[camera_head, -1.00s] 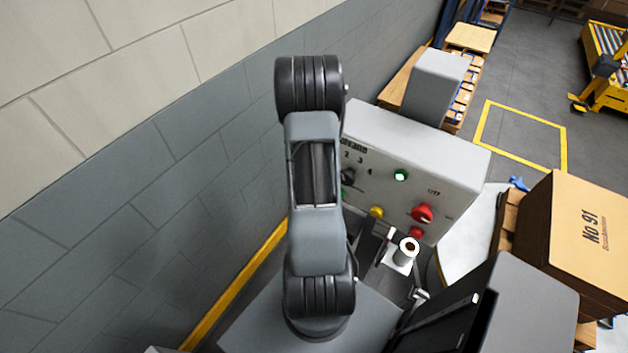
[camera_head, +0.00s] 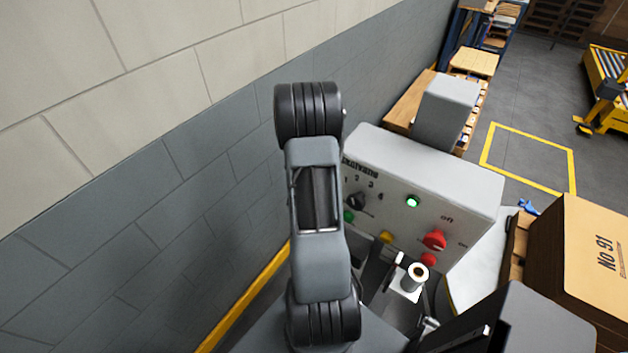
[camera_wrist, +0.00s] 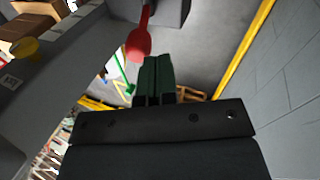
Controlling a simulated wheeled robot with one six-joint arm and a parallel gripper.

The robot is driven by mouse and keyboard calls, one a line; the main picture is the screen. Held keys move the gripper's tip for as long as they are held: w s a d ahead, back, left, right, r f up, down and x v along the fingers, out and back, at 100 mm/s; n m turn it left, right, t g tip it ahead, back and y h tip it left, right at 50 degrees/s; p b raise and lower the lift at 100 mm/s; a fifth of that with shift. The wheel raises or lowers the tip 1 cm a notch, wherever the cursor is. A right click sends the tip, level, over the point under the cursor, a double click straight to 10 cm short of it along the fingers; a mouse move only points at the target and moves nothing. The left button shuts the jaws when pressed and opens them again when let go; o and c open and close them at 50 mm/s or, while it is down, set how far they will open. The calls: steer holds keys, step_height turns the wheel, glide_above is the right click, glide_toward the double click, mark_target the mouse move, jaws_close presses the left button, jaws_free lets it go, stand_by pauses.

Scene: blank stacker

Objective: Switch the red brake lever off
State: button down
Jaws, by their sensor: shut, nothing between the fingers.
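A red lever (camera_wrist: 138,44) with a thick rounded end shows in the wrist view, just left of and above my fingertips. Its thin stem runs up to a grey housing at the top of the picture. My gripper (camera_wrist: 155,62) is shut and empty, its dark green fingers pressed together. The fingertips are close beside the lever's end; whether they touch it I cannot tell.
A block wall (camera_head: 190,190) stands close on the left. A cardboard box (camera_head: 585,245) stands at right.

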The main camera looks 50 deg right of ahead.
steer(key=d+b+v, duration=0.1)
steer(key=v, duration=0.9)
steer(key=shift+s+a+r, duration=0.25)
steer(key=shift+s+a, duration=0.15)
steer(key=shift+a, duration=0.1)
steer(key=w+m, duration=0.1)
steer(key=w+d+f+m+b, duration=0.1)
steer(key=w+d+m+y+b, duration=0.1)
steer(key=shift+w+d+f, duration=0.25)
steer(key=shift+w+f, duration=0.1)
steer(key=shift+w, duration=0.05)
steer(key=s+f+p, duration=0.3)
steer(key=s+f, duration=0.4)
steer(key=f, duration=0.2)
steer(key=shift+s+a+f, duration=0.2)
steer(key=shift+f, duration=0.15)
